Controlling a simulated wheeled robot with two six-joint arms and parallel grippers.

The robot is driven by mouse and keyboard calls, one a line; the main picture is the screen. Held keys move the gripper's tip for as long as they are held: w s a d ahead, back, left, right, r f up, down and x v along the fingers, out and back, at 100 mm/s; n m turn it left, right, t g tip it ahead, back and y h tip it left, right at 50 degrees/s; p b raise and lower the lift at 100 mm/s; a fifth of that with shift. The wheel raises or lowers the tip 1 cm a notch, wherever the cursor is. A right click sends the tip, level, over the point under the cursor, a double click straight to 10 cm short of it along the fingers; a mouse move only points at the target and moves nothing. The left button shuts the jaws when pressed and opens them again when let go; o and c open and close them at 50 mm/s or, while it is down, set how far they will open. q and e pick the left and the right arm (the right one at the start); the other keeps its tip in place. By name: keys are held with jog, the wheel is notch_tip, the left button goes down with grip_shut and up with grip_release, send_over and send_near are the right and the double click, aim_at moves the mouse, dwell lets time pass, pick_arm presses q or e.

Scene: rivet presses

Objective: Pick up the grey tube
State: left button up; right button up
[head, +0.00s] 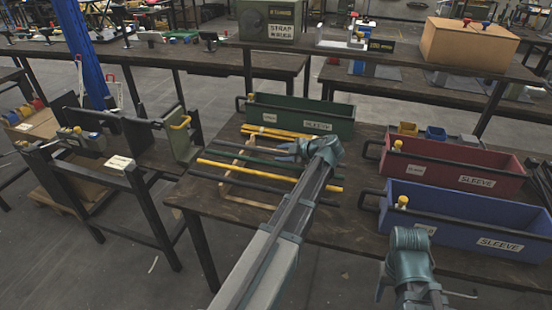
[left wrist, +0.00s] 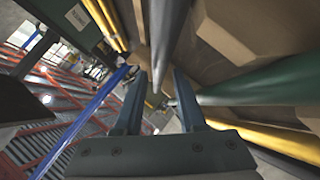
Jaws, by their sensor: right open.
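Several long tubes lie side by side across low wooden supports (head: 240,165) on the table. In the left wrist view, a grey tube (left wrist: 166,35) runs between the fingers of my left gripper (left wrist: 157,88). The fingers stand apart on either side of it, with no clear contact visible. A green tube (left wrist: 265,84) and a yellow tube (left wrist: 285,141) lie to its right. In the head view my left gripper (head: 285,150) is low over the tubes, and its wrist partly hides them. My right gripper (head: 406,275) is at the lower right, away from the tubes, open.
A green bin (head: 300,117) stands behind the tubes. A red bin (head: 455,167) and a blue bin (head: 465,220), labelled SLEEVE, stand to the right. A yellow-handled fixture (head: 182,138) stands at the left. The table's front-left part (head: 215,205) is bare.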

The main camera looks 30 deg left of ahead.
pick_arm(q)
jog(key=shift+a+f, duration=0.2)
jog(key=shift+a, duration=0.05)
grip_shut()
dwell(1.3)
